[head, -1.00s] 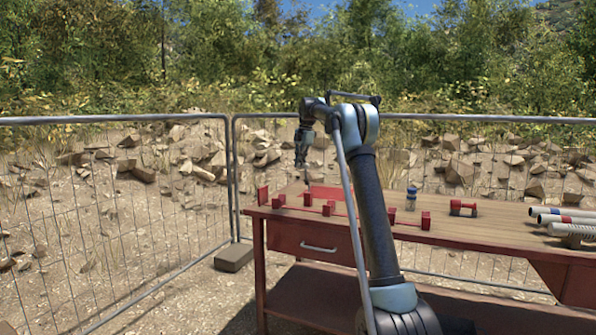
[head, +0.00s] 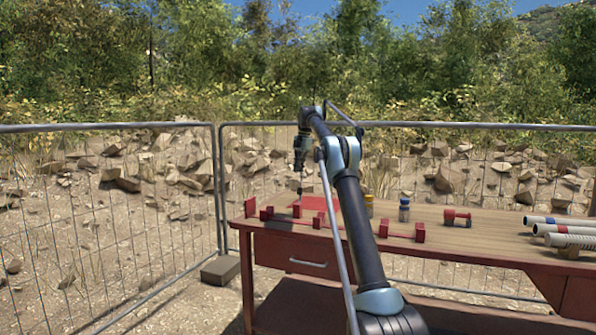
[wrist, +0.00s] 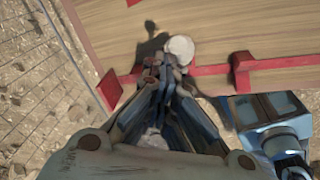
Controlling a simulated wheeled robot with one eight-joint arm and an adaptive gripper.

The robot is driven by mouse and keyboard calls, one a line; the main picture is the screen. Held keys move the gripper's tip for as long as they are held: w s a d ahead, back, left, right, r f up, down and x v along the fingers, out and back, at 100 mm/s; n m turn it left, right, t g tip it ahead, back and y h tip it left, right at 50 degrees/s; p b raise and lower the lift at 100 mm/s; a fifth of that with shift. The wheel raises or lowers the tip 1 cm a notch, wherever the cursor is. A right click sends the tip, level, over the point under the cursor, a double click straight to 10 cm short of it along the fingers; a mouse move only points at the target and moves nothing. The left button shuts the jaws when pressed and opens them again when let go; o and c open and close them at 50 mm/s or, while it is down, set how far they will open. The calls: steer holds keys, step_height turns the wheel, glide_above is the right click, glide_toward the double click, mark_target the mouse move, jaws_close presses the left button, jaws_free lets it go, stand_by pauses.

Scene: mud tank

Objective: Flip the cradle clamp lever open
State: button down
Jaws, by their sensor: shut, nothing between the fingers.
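My gripper (head: 299,188) points down over the left part of the workbench, just above a small red block (head: 297,209). In the wrist view my gripper (wrist: 166,76) is shut and empty, with its tips beside a rounded white piece (wrist: 180,48). A red bar with upright end pieces, likely the cradle (wrist: 242,70), runs across the wrist view under the fingers. The clamp lever cannot be clearly made out; whether the white piece is part of it, or touches the fingers, I cannot tell.
A mesh fence (head: 110,220) stands behind and left.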

steer(key=shift+w+d+f, duration=0.25)
steer(key=shift+w+f, duration=0.05)
steer(key=shift+w, duration=0.2)
steer(key=shift+d, duration=0.1)
